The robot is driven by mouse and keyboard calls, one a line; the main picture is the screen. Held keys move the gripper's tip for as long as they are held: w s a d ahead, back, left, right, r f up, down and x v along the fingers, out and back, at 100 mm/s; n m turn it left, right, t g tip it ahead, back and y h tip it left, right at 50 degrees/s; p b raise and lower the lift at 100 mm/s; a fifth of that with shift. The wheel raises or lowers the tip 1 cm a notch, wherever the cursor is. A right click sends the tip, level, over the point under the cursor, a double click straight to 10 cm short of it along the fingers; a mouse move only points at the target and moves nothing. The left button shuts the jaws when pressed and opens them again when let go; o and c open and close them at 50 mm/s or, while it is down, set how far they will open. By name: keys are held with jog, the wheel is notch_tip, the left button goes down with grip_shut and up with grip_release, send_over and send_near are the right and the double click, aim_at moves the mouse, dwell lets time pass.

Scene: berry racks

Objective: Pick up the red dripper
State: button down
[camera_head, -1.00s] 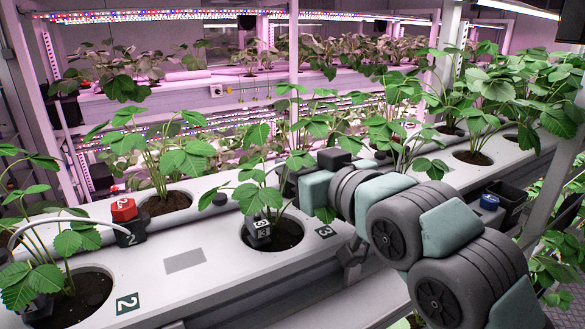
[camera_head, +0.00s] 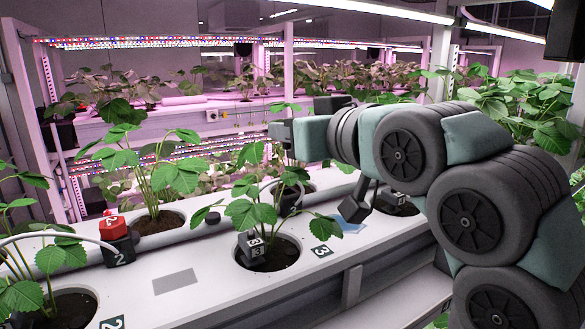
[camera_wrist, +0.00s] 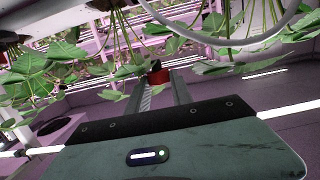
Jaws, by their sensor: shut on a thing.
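In the wrist view a small red dripper (camera_wrist: 160,75) with a dark end sits between the tips of my gripper (camera_wrist: 159,80), which is shut on it. The held dripper is clear of any pot there, with plants and the rack behind it. In the head view my arm reaches left above the white rack, and its fingers and the held dripper are hidden or too small to tell. Another red-topped block (camera_head: 111,228), on a black base marked 2, stands on the rack at the left, apart from my arm.
The white rack (camera_head: 177,283) has several round planting holes with leafy strawberry plants. Leaves (camera_head: 250,213) and a thin curved hose (camera_wrist: 262,38) are close to my arm. Pink-lit shelves stand behind.

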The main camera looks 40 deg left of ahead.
notch_tip(320, 180, up, 10)
jog(key=shift+f+b, duration=0.1)
jog(key=shift+b, duration=0.35)
notch_tip(320, 180, up, 4)
jog(key=p, duration=0.3)
jog(key=shift+r, duration=0.2)
dwell(0.3)
